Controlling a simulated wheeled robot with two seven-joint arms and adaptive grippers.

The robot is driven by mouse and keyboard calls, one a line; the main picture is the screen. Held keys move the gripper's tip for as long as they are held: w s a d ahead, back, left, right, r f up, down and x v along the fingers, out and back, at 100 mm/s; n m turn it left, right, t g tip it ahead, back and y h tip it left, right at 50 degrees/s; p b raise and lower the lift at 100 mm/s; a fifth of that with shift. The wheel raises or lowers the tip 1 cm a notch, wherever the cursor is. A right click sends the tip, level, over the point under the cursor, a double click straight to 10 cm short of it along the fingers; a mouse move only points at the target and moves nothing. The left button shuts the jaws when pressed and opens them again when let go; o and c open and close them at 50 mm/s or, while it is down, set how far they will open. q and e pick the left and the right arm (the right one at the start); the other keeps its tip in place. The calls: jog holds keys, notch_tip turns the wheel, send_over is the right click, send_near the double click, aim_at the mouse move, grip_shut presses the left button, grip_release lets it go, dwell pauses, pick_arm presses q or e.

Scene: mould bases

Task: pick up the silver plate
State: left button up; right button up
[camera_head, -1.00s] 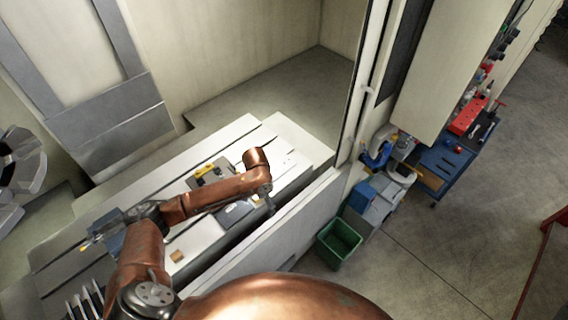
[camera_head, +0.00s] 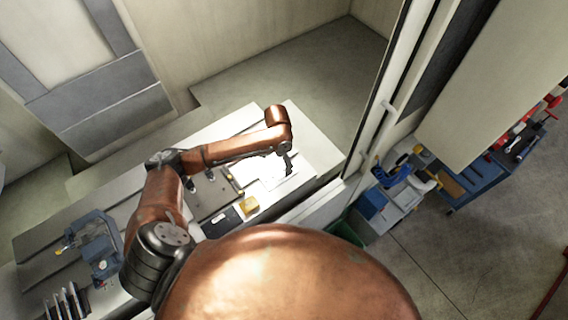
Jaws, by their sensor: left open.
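A bright, pale flat plate (camera_head: 268,176) lies on the slotted machine table, washed out by glare; I take it for the silver plate. My left gripper (camera_head: 289,168) is over the right part of this bright area, small and dark, with its fingers pointing down. It is open and holds nothing that I can see. I cannot tell whether it touches the plate. My copper forearm crosses above the table and hides part of a darker grey plate (camera_head: 205,199) to the left. My right gripper is out of view.
A yellow block (camera_head: 249,205) and a dark flat piece (camera_head: 221,223) lie near the table's front edge. A blue-grey vise (camera_head: 93,246) stands at the left. A machine door frame (camera_head: 391,95) rises at the right. My copper body covers the bottom centre.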

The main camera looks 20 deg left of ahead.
aim_at(278, 174)
pick_arm(q)
jog(key=s+f+p, duration=0.1)
jog(key=s+f, duration=0.1)
jog(key=shift+f, duration=0.4)
jog(key=f, duration=0.1)
jog(key=w+f, duration=0.1)
jog(key=f, duration=0.1)
jog(key=shift+f, duration=0.6)
jog(key=shift+s, duration=0.15)
jog(key=shift+w+f, duration=0.1)
jog(key=shift+w, duration=0.15)
jog(key=c, duration=0.4)
jog(key=shift+s, duration=0.15)
jog(key=c, duration=1.3)
grip_shut()
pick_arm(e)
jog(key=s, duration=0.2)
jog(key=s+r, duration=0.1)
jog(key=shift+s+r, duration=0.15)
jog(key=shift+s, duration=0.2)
